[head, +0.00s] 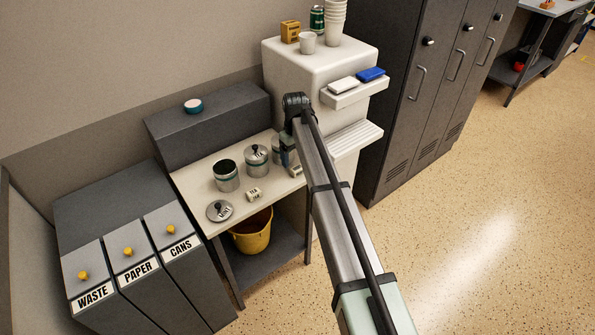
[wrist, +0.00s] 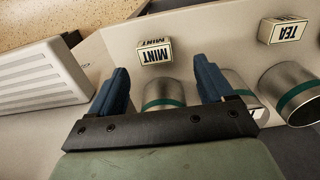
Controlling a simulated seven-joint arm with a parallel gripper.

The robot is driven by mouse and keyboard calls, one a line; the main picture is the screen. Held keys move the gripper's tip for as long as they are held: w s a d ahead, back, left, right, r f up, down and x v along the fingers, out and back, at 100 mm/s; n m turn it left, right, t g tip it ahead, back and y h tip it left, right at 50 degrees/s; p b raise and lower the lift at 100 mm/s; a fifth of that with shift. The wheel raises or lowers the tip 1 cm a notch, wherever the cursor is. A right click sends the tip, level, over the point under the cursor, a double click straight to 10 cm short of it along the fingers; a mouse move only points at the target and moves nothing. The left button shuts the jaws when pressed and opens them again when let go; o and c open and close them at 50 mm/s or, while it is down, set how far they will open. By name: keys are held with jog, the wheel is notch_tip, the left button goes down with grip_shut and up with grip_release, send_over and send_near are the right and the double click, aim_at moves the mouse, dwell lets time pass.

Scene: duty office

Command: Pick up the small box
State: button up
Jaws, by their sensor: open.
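In the head view my gripper (head: 291,157) is at the counter's right end, partly hidden by my arm.
Metal canisters with green bands stand on the counter (head: 190,183): an open one (head: 227,178), a lidded one (head: 256,162), another beside my gripper. A loose lid (head: 219,211) lies in front. The white cabinet (head: 300,75) closely bounds the right side. A yellow bucket (head: 252,236) is below.

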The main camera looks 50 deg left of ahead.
aim_at(297, 168)
jog(key=shift+w+f, duration=0.2)
jog(key=shift+f, duration=1.1)
jog(key=shift+w+f, duration=0.15)
jog(key=shift+f, duration=1.15)
jog(key=shift+c, duration=0.2)
jog(key=c, duration=1.1)
jog(key=shift+r, duration=0.1)
notch_tip(297, 168, up, 10)
